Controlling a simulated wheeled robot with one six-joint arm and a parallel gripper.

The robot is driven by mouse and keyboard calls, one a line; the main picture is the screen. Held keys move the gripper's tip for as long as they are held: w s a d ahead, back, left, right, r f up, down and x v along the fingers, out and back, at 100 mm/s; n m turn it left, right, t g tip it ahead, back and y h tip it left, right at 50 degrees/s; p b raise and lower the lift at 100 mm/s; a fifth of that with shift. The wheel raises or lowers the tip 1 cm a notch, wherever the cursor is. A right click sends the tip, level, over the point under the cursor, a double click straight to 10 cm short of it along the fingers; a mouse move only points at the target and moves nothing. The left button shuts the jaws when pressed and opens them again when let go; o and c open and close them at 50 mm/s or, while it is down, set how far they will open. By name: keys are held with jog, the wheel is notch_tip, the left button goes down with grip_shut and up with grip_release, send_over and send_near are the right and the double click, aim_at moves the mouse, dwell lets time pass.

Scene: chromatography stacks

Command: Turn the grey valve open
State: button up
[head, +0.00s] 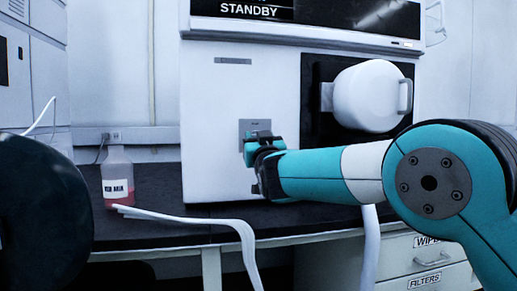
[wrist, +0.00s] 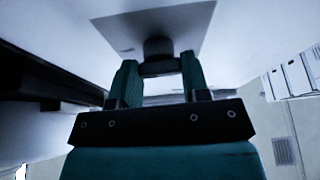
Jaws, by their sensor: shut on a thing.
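The grey valve (wrist: 158,47) shows in the wrist view as a dark round stem with a bar across it, set on a square grey plate (wrist: 195,25). In the head view the plate (head: 246,127) is on the front of the white instrument, and my gripper hides most of the valve. My gripper (head: 262,141) reaches the plate from the right. In the wrist view its teal fingers (wrist: 159,75) stand on either side of the valve's bar and are shut on it. I cannot tell how far the valve is turned.
The white instrument (head: 215,85) reads STANDBY and stands on a dark bench (head: 150,185). A round white part (head: 368,95) sticks out at its right. A labelled bottle with red liquid (head: 118,178) stands at left. A white tube (head: 200,222) hangs over the bench's front edge. Drawers (head: 425,255) are below right.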

jog(key=shift+f+m+b, duration=0.1)
jog(key=shift+m+b, duration=0.2)
jog(key=shift+m, duration=0.3)
jog(key=o, duration=0.9)
jog(key=shift+s, duration=0.1)
jog(key=b+v, duration=0.3)
jog(key=v, duration=1.4)
jog(key=shift+s+a, duration=0.1)
jog(key=shift+s, duration=0.05)
